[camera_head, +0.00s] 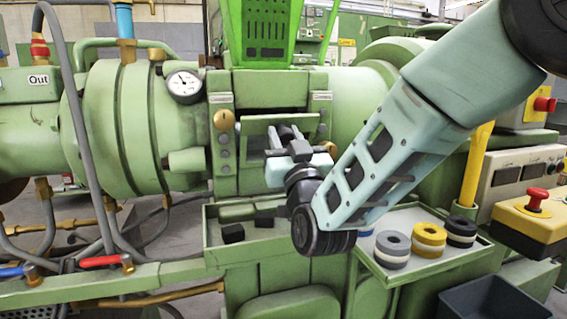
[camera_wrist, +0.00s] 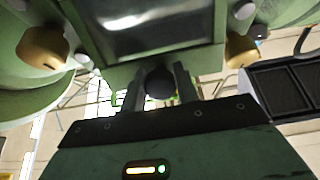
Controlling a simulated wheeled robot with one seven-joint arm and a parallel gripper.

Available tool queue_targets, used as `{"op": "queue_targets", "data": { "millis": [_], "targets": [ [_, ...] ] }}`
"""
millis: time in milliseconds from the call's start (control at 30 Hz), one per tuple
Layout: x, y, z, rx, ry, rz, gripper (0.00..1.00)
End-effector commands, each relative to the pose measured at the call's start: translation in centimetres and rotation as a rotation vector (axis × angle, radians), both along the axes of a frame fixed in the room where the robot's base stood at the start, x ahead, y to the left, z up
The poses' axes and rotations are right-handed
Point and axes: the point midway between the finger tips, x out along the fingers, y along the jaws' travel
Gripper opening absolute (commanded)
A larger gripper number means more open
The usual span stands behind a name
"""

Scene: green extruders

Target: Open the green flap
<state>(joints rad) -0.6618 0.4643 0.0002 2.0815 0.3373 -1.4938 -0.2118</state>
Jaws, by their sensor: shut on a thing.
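The green flap (camera_head: 254,127) is a small framed panel on the front of the green extruder, below the hopper. A dark gap shows above its top edge, and the flap looks tilted outward; its exact angle is hard to tell. In the wrist view the flap (camera_wrist: 152,27) fills the top middle, with a shiny window in a green frame. A dark round knob (camera_wrist: 158,84) sits at its lower edge. My gripper (camera_head: 285,133) is at the front of the flap. In the wrist view my gripper (camera_wrist: 157,82) has its fingers on both sides of the knob, shut on it.
A pressure gauge (camera_head: 185,86) is left of the flap and a bright green hopper (camera_head: 262,32) above. A yellow control box (camera_head: 533,217) stands at right. A dark bin (camera_head: 494,300) is lower right.

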Motion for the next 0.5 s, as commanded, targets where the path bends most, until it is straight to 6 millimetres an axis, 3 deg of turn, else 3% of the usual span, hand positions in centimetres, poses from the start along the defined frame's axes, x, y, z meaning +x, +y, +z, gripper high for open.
{"op": "queue_targets", "data": {
  "millis": [33,500],
  "targets": [
    [-0.2,-0.1,-1.4,0.01,-0.028,0.0,0.0],
    [-1.7,-0.5,-2.7,0.052,-0.176,0.0,0.0]
  ]
}}
